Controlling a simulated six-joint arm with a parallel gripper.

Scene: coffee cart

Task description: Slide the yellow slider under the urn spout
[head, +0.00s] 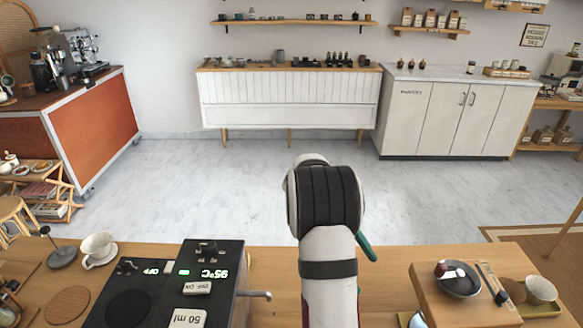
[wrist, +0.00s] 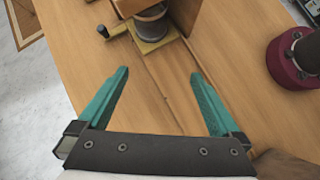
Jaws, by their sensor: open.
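The yellow slider (wrist: 157,44) lies on the wooden counter at the top of the wrist view. A dark handle with a round knob (wrist: 102,31) sticks out at its left. A grey and dark round vessel (wrist: 151,22) stands on or over it and hides part of it. My gripper (wrist: 158,76) is open, its two teal fingers apart with bare counter between them. The slider is beyond the fingertips, apart from them. In the head view one teal finger (head: 366,247) shows behind my arm. I cannot identify the urn for certain; a metal spout (head: 258,294) sticks out of a black-topped machine (head: 212,262).
A wooden stand (head: 440,294) with a dark bowl (head: 462,284) is at the right. A wooden block (wrist: 184,12) rises beside the slider. A white cup (head: 97,249) stands left of the machine. The counter between the fingers and the slider is clear.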

